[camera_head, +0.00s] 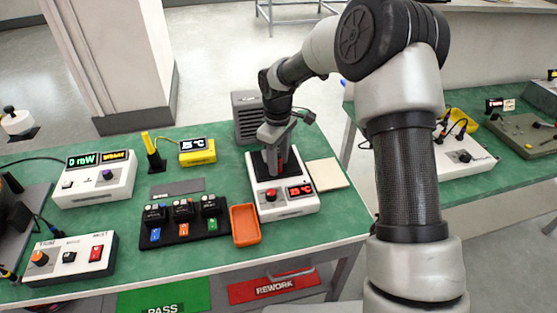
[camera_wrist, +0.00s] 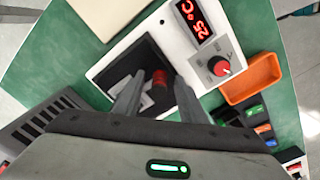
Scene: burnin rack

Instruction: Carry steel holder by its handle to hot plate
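The hot plate (camera_head: 301,207) is a white box with a dark top and a red 25 °C display. It stands on the green bench and also shows in the wrist view (camera_wrist: 205,62). The steel holder (camera_wrist: 124,88) appears as a grey piece on the dark top, partly hidden by my fingers. Its red handle (camera_wrist: 160,78) stands between the fingertips. My gripper (camera_wrist: 158,80) is open around the handle, with gaps on both sides. In the head view my gripper (camera_head: 275,160) is low over the hot plate and hides most of the holder.
An orange tray (camera_head: 245,225) sits left of the hot plate, beside a black rack (camera_head: 183,232) of several modules. A grey vented box (camera_head: 248,110) stands behind. A pale pad (camera_head: 327,173) lies to the right. White instruments (camera_head: 95,180) stand farther left.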

